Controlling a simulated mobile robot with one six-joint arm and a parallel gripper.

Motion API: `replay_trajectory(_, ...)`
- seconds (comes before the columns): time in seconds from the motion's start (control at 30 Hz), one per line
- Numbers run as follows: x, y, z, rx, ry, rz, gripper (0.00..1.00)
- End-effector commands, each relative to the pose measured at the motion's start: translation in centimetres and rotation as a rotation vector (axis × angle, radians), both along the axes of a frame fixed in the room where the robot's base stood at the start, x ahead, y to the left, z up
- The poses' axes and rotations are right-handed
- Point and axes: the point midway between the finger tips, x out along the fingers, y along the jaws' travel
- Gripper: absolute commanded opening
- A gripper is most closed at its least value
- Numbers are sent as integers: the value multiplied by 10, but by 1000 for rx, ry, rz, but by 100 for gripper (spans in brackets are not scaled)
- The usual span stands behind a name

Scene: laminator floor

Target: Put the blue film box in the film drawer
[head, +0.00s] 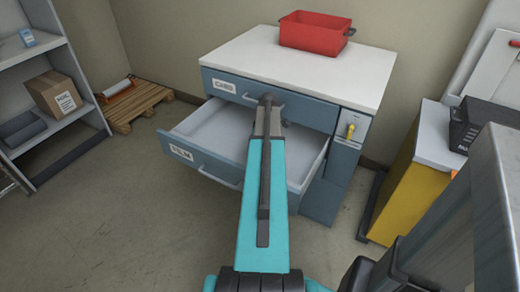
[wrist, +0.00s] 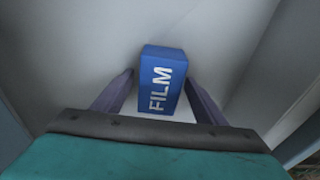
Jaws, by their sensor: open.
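The blue film box (wrist: 162,82), marked FILM in white letters, shows in the wrist view between the two fingers of my gripper (wrist: 159,76). The fingers are open, one on each side of the box, with a small gap visible on both sides. Pale drawer floor and walls surround the box. In the head view, the film drawer (head: 201,160), labelled FILM, is pulled out. My gripper (head: 270,104) reaches over it there, and my arm hides the box.
The drawer labelled CHIS (head: 227,86) above is shut. A red bin (head: 313,35) stands on the white cabinet top. A yellow cabinet (head: 408,195) is at the right. A shelf with a cardboard box (head: 55,93) and a wooden pallet (head: 140,104) are at the left.

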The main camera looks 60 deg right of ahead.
Motion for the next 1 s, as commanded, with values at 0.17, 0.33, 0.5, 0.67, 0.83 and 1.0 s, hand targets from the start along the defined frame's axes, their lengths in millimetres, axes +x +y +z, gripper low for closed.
replay_trajectory(0.17, 0, 0, 4, -1, 0, 0, 65)
replay_trajectory(0.33, -1, 0, 16, -1, -1, 0, 65)
replay_trajectory(0.5, -4, 0, 37, -2, -1, 0, 65)
replay_trajectory(0.67, -7, 0, 60, -2, -1, 0, 65)
replay_trajectory(0.83, -9, 0, 84, -2, -1, 1, 65)
replay_trajectory(1.0, -12, 0, 105, -1, -1, 1, 65)
